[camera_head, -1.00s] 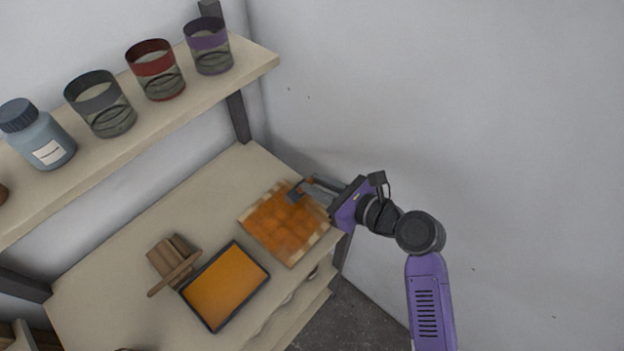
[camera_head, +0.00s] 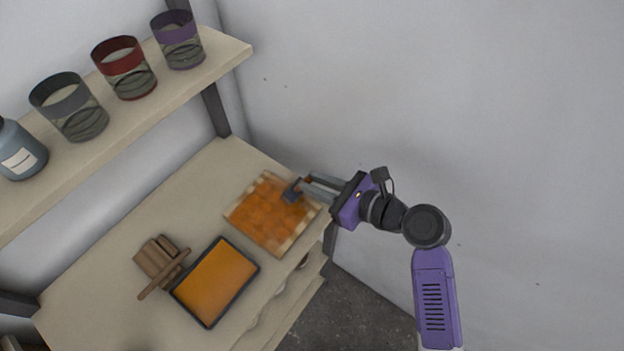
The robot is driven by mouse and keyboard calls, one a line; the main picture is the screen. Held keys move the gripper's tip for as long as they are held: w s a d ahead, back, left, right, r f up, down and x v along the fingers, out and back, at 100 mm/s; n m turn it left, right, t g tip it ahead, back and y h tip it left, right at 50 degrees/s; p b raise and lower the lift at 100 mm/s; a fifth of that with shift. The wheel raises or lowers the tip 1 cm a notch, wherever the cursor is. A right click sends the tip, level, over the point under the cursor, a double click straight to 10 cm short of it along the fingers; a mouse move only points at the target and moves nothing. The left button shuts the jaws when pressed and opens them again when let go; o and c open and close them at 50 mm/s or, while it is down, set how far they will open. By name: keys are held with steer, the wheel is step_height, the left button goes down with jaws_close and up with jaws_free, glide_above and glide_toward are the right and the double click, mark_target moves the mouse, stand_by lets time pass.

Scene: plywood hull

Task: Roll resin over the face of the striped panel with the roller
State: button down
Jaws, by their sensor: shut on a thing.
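The striped panel (camera_head: 262,222) lies flat on the workbench near its right end. Orange resin covers most of its face, and paler striped edges show at the borders. My gripper (camera_head: 312,186) is at the panel's right side, shut on the roller (camera_head: 292,191). The roller's dark head is over the panel's upper right part; I cannot tell whether it touches. The gripper's fingers partly hide the roller's handle. A dark-rimmed tray of orange resin (camera_head: 213,283) sits on the bench, left of and below the panel.
A brown wooden stand (camera_head: 160,263) is left of the tray. A shelf (camera_head: 139,113) above the bench holds a blue bottle (camera_head: 18,152) and jars with grey, red and purple bands (camera_head: 123,68). The bench (camera_head: 190,205) is bare behind the panel. A wall stands at the right.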

steer(key=shift+s+d, duration=1.75)
steer(key=shift+d, duration=0.5)
steer(key=w+a, duration=0.9)
steer(key=a, duration=0.2)
steer(key=shift+a, duration=0.3)
stand_by(0.9)
step_height(320, 180, up, 6)
stand_by(0.8)
steer(key=shift+f, duration=0.1)
stand_by(0.9)
